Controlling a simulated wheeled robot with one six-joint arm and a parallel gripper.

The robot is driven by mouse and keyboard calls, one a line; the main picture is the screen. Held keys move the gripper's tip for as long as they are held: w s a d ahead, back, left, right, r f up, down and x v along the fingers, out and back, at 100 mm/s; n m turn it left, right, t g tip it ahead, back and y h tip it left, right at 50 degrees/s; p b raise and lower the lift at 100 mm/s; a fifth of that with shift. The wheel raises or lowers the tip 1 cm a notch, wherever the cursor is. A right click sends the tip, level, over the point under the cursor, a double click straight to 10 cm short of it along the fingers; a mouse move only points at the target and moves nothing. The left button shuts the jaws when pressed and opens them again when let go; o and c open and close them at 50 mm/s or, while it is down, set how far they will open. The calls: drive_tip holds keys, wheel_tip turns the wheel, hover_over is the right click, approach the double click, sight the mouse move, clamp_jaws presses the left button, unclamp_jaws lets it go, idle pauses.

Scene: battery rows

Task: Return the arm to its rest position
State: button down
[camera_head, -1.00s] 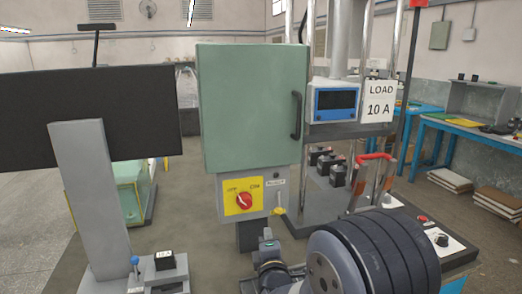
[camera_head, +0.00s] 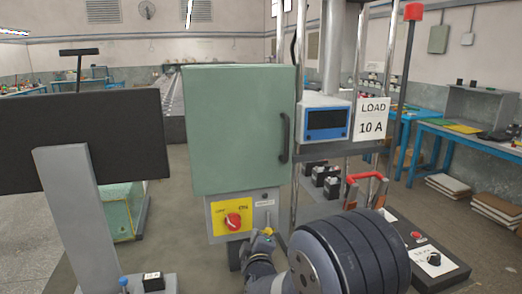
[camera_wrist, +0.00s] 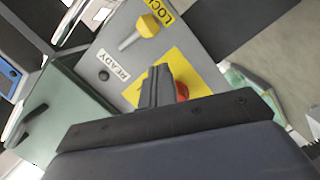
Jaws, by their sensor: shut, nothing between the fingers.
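My arm (camera_head: 352,255) reaches from the lower right of the head view towards the control panel under the green cabinet. My gripper (camera_head: 262,242) is near the panel's lower right corner, small and partly hidden by its own wrist. In the wrist view my gripper (camera_wrist: 158,84) shows its dark fingers together and empty, in front of the yellow switch plate. The red rotary switch (camera_head: 233,220) is partly hidden behind the fingers in the wrist view (camera_wrist: 182,92). I cannot tell the gap between fingers and panel.
The green cabinet (camera_head: 240,130) stands close ahead. A yellow-headed lever (camera_wrist: 146,28) is on the panel beside a READY label (camera_wrist: 115,67). A dark screen (camera_head: 80,130) is at left. A load stand with a blue meter (camera_head: 325,120) and a red-handled switch (camera_head: 366,178) are at right.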

drive_tip(key=s+a+r+m+p, duration=0.1)
drive_tip(key=s+a+r+m, duration=0.1)
drive_tip(key=s, duration=0.4)
drive_tip(key=shift+r+m+g+p, duration=0.4)
drive_tip(key=shift+r+m, duration=0.3)
drive_tip(key=shift+r, duration=0.6)
drive_tip(key=shift+d, duration=0.1)
